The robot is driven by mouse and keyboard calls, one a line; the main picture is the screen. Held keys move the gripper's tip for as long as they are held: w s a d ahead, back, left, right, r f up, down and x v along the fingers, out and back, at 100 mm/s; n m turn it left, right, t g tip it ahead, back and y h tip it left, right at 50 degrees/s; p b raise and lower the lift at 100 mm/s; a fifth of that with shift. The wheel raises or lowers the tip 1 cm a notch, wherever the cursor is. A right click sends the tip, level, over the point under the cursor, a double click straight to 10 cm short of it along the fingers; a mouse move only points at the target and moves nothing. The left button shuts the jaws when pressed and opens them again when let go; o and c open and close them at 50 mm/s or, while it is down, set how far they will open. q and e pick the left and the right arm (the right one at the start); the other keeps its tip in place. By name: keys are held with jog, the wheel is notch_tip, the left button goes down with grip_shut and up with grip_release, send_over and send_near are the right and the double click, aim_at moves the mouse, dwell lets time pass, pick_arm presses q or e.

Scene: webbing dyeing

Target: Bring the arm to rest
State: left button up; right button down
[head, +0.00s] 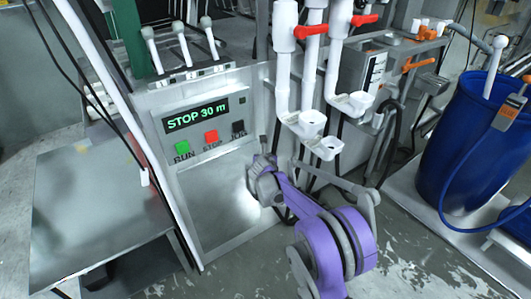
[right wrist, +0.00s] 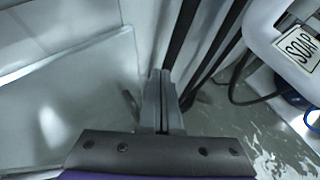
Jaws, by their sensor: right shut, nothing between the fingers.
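My right arm reaches in from the bottom of the head view, in purple and grey. Its gripper (head: 264,158) is in front of the grey control panel (head: 225,205), below and right of the buttons. In the right wrist view the gripper (right wrist: 162,90) has its two grey fingers together with nothing between them. A pale panel surface lies to their left and dark hoses beyond them. I cannot tell whether the fingertips touch anything. My left gripper is not in view.
The panel has a green-lettered display (head: 196,115) reading "STOP 30 m", a green button (head: 182,147) and a red button (head: 211,137). White pipes with red valve handles (head: 310,31) stand close by. A blue barrel (head: 480,145) is at right, a metal table (head: 95,210) at left.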

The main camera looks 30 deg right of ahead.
jog(key=s+a+r+m+g+y, duration=0.1)
jog(key=s+a+r+m, duration=0.1)
jog(key=s+a+m, duration=0.35)
jog(key=s+a+r+m+g+y+p, duration=0.1)
jog(key=s+a+r+m, duration=0.15)
jog(key=s, duration=0.65)
jog(key=s+a+r+m+y, duration=0.1)
jog(key=s+a+r+m, duration=0.15)
jog(key=s+m, duration=0.4)
jog(key=s+a+f+m+g+y, duration=0.1)
jog(key=s+a+f+m, duration=0.1)
jog(key=s+a+m, duration=0.45)
jog(key=s+a+f+m+g+y, duration=0.1)
jog(key=s+a+f+m+y, duration=0.15)
jog(key=s, duration=0.75)
jog(key=s+a+f+m+g, duration=0.1)
jog(key=s+a+f+m, duration=0.15)
jog(key=s+m, duration=0.4)
pick_arm(q)
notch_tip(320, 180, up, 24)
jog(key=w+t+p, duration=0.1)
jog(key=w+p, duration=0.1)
jog(key=p, duration=1.7)
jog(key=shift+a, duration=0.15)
pick_arm(e)
notch_tip(320, 180, up, 22)
jog(key=shift+a+r+n, duration=0.25)
jog(key=shift+a+n, duration=0.15)
jog(key=shift+a, duration=0.05)
